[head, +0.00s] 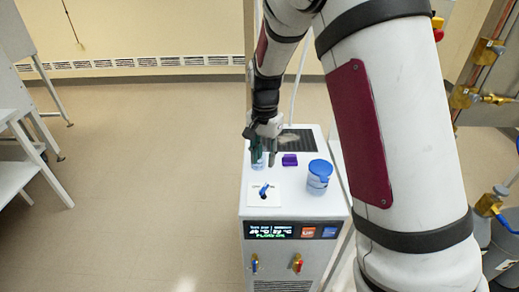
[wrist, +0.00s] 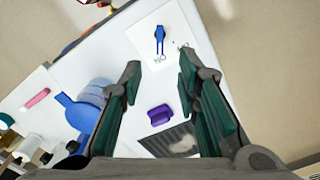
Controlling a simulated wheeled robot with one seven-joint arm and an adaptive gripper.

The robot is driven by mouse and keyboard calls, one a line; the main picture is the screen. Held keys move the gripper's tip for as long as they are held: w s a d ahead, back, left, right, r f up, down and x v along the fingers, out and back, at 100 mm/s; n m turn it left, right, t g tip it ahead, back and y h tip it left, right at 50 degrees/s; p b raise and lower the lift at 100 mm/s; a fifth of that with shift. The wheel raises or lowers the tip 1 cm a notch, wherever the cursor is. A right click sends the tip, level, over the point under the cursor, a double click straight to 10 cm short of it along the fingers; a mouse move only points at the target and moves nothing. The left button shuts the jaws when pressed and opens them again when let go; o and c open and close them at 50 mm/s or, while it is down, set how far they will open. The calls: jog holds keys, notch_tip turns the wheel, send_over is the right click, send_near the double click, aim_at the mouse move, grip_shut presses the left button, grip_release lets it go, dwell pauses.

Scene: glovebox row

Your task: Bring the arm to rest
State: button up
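My gripper (head: 264,158) hangs above the top of a white cabinet (head: 312,207), at its back left. In the wrist view my gripper (wrist: 160,82) has its two green-padded fingers spread well apart, with nothing held between them. A small purple block (head: 290,160) sits on the cabinet top to the right of the gripper. In the wrist view the purple block (wrist: 160,115) shows in the gap between the fingers, on the surface beyond. The arm reaches down and forward, bent, from the upper right of the head view.
A blue-lidded jar (head: 319,177) stands at the cabinet's right side. A blue lever (head: 264,190) sits on a white plate in front. A dark grille (head: 297,140) lies at the back. Pipes and valves (head: 487,98) stand right; white tables (head: 14,150) left. Open floor (head: 140,170) lies between.

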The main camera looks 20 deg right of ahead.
jog(key=s+r+n+t, duration=0.4)
jog(key=s+r+n, duration=0.3)
jog(key=s+r, duration=1.2)
jog(key=s+r+n+t, duration=0.1)
jog(key=s+n, duration=0.1)
jog(key=s, duration=0.6)
jog(key=shift+s+r+n, duration=0.15)
jog(key=shift+s+n, duration=0.2)
jog(key=shift+n, duration=0.05)
dwell(0.9)
